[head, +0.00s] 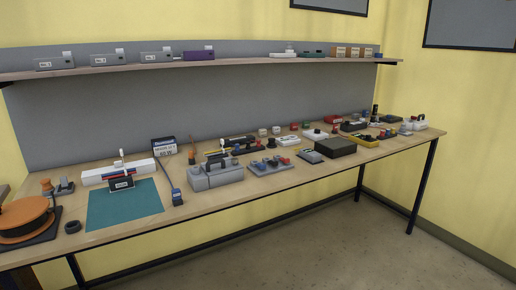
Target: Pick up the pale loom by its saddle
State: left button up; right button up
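I cannot clearly make out a pale loom or its saddle at this size. A long white holder (141,166) lies at the back edge of the teal mat (145,205), with red and blue strips along its front. A thin white upright piece (122,155) stands at its middle. A small black labelled block (121,184) stands on the mat in front of the holder. Neither of my grippers is in view.
An orange reel (22,213) sits at the bench's left end. A grey boxy device (215,175), a blue board (269,165) and a dark box (335,147) stand rightward. A shelf (220,62) runs above. The mat's front half is clear.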

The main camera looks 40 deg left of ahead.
aim_at(221, 153)
jog(key=u, duration=0.3)
jog(key=i, duration=1.8)
jog(key=u, duration=0.8)
